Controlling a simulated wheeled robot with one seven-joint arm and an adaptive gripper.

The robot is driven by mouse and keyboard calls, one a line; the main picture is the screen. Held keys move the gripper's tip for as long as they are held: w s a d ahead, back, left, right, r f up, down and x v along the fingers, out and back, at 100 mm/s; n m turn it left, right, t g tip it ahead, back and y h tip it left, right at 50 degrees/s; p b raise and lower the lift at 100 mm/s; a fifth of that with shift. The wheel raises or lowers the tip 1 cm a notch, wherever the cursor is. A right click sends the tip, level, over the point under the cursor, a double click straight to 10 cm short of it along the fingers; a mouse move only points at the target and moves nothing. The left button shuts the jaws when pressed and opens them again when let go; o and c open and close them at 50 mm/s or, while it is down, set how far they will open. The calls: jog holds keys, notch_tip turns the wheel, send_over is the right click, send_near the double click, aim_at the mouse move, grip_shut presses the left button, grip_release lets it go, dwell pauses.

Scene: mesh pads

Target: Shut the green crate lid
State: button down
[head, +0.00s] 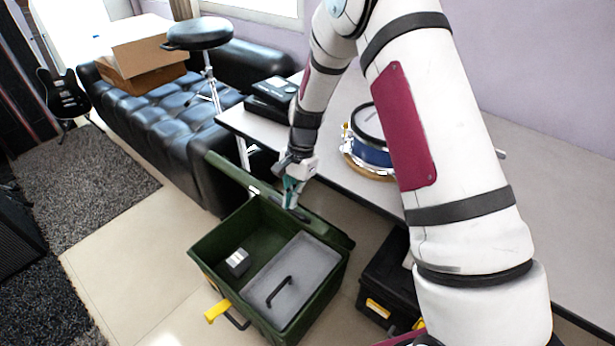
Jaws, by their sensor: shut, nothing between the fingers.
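The green crate (240,302) stands open on the tiled floor. Its green lid (322,228) is raised along the far side, seen nearly edge-on. Inside the crate are a grey panel with a black handle (298,272) and a small grey box (237,262). A yellow latch (217,311) shows on the near side. My gripper (290,204) is shut and empty, pointing down at the middle of the lid and overlapping it in the picture. I cannot tell whether the fingertips touch the lid.
A table (345,205) with a blue drum (368,152) stands behind and right of the crate. A black case (385,277) is close on the right. A black sofa (150,125) lies behind left. The floor left of the crate is clear.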

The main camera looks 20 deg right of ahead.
jog(key=s+a+f+t+h+b, duration=0.1)
jog(key=s+a+f+t+h, duration=0.1)
jog(key=s+a+f, duration=0.45)
jog(key=s+a+f+t+h, duration=0.1)
jog(key=s+a+f+h, duration=0.25)
jog(key=a+f, duration=0.55)
jog(key=s+a+f+b, duration=0.1)
jog(key=a+f+b, duration=0.1)
jog(key=f, duration=0.5)
jog(key=s+a+f+b, duration=0.2)
jog(key=f+b, duration=0.3)
jog(key=f, duration=0.3)
jog(key=s+a+f+t+b, duration=0.1)
jog(key=s+a+f+b, duration=0.1)
jog(key=f+b, duration=0.2)
notch_tip(320, 180, down, 3)
jog(key=shift+s+f, duration=0.2)
jog(key=shift+s, duration=0.05)
jog(key=shift+r, duration=0.15)
